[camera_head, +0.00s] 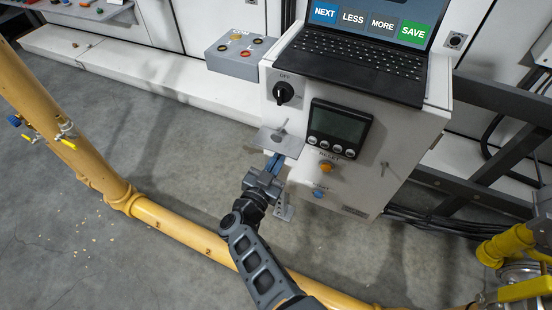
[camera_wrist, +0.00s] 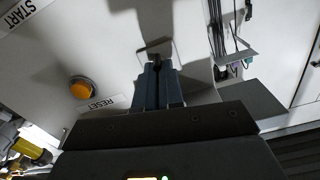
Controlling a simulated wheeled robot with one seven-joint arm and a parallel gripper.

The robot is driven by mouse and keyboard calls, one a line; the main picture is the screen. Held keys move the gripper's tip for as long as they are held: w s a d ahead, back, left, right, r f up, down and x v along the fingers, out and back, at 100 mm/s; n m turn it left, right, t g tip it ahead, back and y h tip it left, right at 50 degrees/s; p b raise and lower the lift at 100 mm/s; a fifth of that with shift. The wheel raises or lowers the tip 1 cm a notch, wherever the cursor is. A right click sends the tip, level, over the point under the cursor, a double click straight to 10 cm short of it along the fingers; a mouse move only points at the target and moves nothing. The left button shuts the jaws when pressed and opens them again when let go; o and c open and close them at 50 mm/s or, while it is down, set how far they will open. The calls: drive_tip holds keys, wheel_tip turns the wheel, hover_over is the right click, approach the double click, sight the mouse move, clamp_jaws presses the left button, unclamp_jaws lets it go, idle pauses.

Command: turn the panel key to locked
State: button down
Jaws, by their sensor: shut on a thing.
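The white control panel (camera_head: 352,185) stands in the middle of the head view. My gripper (camera_head: 275,163) is at its lower left front, just below a small grey ledge. In the wrist view my gripper's blue fingers (camera_wrist: 158,66) are close together and reach to the panel face (camera_wrist: 110,55). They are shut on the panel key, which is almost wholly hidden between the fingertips. The key's angle and any lock markings cannot be made out.
The grey ledge (camera_head: 276,143) juts out above my gripper. A black OFF selector (camera_head: 284,93), a display (camera_head: 338,126), an orange RESET button (camera_head: 326,168) and a blue button (camera_head: 318,194) are nearby. A yellow pipe (camera_head: 180,226) runs along the floor.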

drive_tip(key=shift+w+d+r+n, duration=0.1)
drive_tip(key=shift+w+n, duration=0.05)
drive_tip(key=shift+n, duration=0.75)
drive_tip(key=c, duration=1.3)
unclamp_jaws()
drive_tip(key=shift+o, duration=0.2)
drive_tip(key=p+v, duration=0.3)
drive_tip(key=v, duration=0.5)
